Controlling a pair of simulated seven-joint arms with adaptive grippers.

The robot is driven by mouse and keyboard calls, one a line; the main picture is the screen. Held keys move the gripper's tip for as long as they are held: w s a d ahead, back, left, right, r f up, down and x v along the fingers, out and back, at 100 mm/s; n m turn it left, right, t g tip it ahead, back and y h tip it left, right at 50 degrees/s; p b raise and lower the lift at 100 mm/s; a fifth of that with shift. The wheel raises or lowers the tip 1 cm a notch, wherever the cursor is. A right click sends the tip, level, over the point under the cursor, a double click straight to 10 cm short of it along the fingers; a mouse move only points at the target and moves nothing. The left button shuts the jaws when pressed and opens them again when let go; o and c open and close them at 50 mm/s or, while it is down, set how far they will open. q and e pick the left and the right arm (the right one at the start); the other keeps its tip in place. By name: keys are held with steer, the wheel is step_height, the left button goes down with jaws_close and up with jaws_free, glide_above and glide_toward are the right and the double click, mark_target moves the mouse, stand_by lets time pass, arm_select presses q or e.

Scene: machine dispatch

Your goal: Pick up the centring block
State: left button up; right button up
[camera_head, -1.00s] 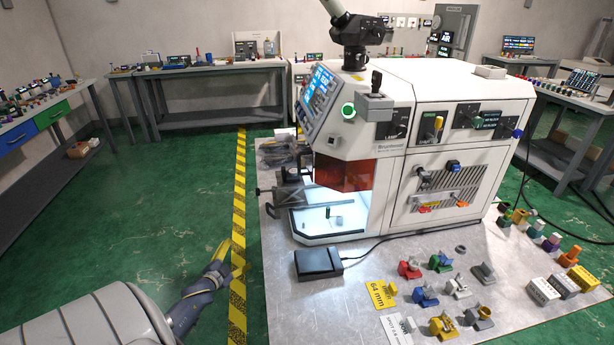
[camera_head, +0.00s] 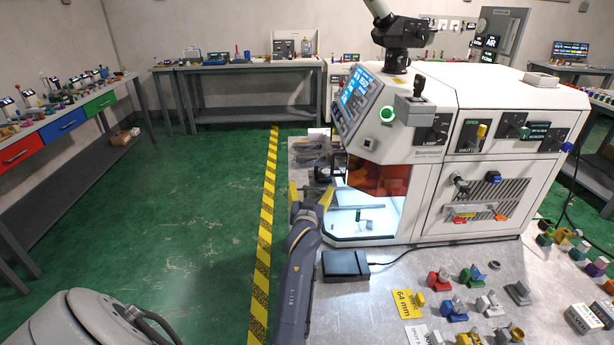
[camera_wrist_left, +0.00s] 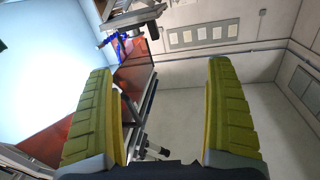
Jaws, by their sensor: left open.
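My left gripper (camera_head: 310,194) is open and empty in front of the machine's lit chamber (camera_head: 352,224), at its left side. In the left wrist view its two yellow-green fingers (camera_wrist_left: 160,75) stand wide apart with nothing between them. A small grey piece (camera_head: 365,227) stands on the bright chamber floor, right of the gripper and apart from it. Several coloured and grey blocks lie on the table, among them a red one (camera_head: 438,281) and a grey one (camera_head: 519,292). I cannot tell which piece is the centring block. My right gripper is not in view.
The white machine (camera_head: 470,130) fills the table's back, with an orange shield (camera_head: 380,178) over the chamber. A black box (camera_head: 345,264) with a cable lies in front. Green floor is free at left.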

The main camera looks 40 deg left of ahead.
arm_select(q)
steer(key=d, duration=0.3)
steer(key=n, duration=0.1)
glide_toward(323, 171)
steer(key=shift+h, duration=0.4)
steer(key=x, duration=0.9)
steer(key=shift+w+a+r, duration=0.25)
steer(key=shift+a+r, duration=0.05)
steer(key=shift+a, duration=0.1)
steer(key=shift+c, duration=0.3)
steer(key=shift+f, duration=0.15)
steer(key=c, duration=1.6)
steer(key=shift+c, duration=0.2)
